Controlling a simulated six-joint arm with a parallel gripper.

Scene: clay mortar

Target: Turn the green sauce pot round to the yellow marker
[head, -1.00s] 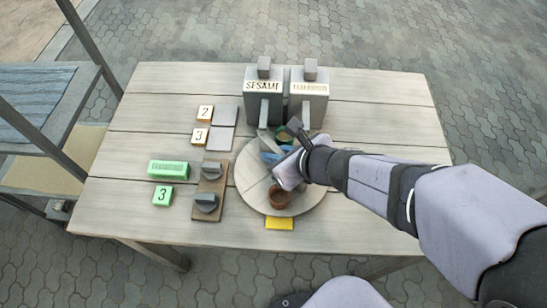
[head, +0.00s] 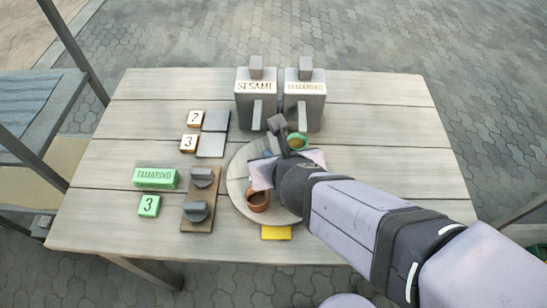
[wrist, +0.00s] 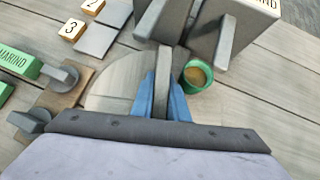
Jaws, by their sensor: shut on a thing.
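The green sauce pot (head: 297,141) stands on the far side of the round wooden turntable (head: 238,181), in front of the TAMARIND dispenser. It also shows in the wrist view (wrist: 196,76), just right of my gripper, with brown content inside. The yellow marker (head: 276,232) lies on the table at the turntable's near edge. My gripper (wrist: 163,100) has its blue fingers shut on a grey upright bar (wrist: 164,70) over the turntable. The bar's foot is hidden. In the head view my arm covers the turntable's right part.
A brown pot (head: 258,201) sits on the turntable's near left. The SESAME dispenser (head: 256,98) and TAMARIND dispenser (head: 305,97) stand close behind. A board with two knobs (head: 201,200), grey plates (head: 212,133) and labelled blocks (head: 156,178) are at left. The table's right side is clear.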

